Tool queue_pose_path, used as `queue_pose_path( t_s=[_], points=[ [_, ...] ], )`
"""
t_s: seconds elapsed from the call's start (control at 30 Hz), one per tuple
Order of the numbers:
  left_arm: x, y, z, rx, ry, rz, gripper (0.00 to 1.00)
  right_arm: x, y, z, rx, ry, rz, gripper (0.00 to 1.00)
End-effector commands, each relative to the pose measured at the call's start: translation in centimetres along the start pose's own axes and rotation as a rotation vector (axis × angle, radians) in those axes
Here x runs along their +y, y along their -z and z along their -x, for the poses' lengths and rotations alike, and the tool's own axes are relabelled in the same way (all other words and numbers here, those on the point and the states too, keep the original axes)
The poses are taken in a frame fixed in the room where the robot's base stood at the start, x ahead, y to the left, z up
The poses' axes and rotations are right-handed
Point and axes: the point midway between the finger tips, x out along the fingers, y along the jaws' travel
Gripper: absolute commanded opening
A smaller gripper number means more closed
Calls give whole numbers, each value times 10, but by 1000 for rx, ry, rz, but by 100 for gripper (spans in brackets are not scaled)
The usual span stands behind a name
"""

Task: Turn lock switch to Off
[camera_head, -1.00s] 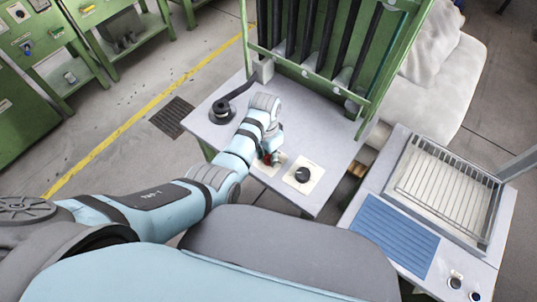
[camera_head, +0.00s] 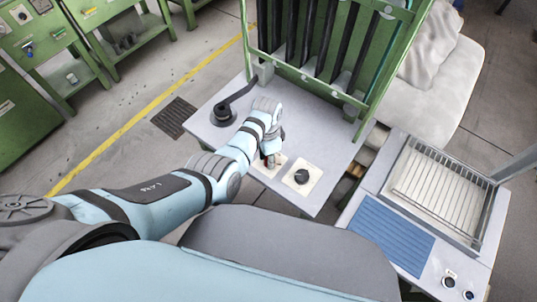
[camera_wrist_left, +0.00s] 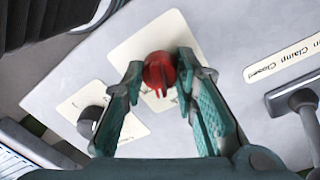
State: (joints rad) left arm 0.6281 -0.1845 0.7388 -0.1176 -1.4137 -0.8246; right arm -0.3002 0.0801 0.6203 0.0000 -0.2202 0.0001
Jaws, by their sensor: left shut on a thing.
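The lock switch is a red knob (camera_wrist_left: 160,72) on a pale label plate (camera_wrist_left: 128,50), seen in the left wrist view. My left gripper (camera_wrist_left: 158,78) has its two teal fingers on either side of the red knob and is shut on it. In the head view my left gripper (camera_head: 268,156) is over the pale plate on the grey table (camera_head: 230,145), and the arm largely hides the knob. The label text for the knob's position cannot be read. My right gripper does not show.
A black knob on a white plate (camera_head: 302,177) sits right of the gripper. A green frame (camera_head: 340,60) with dark bars rises behind.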

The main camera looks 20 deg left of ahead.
Motion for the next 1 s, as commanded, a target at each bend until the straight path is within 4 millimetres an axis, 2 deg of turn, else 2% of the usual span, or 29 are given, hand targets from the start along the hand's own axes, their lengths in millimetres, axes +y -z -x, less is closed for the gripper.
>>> queue_pose_path(
  t_s=[0.2,0.6,1.0],
  points=[
    [0,0,2,-11,-1,-203,0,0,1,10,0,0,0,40],
    [0,1,1,-25,0,-528,0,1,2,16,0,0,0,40],
    [0,2,0,-32,0,-670,0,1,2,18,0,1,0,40]
  ],
)
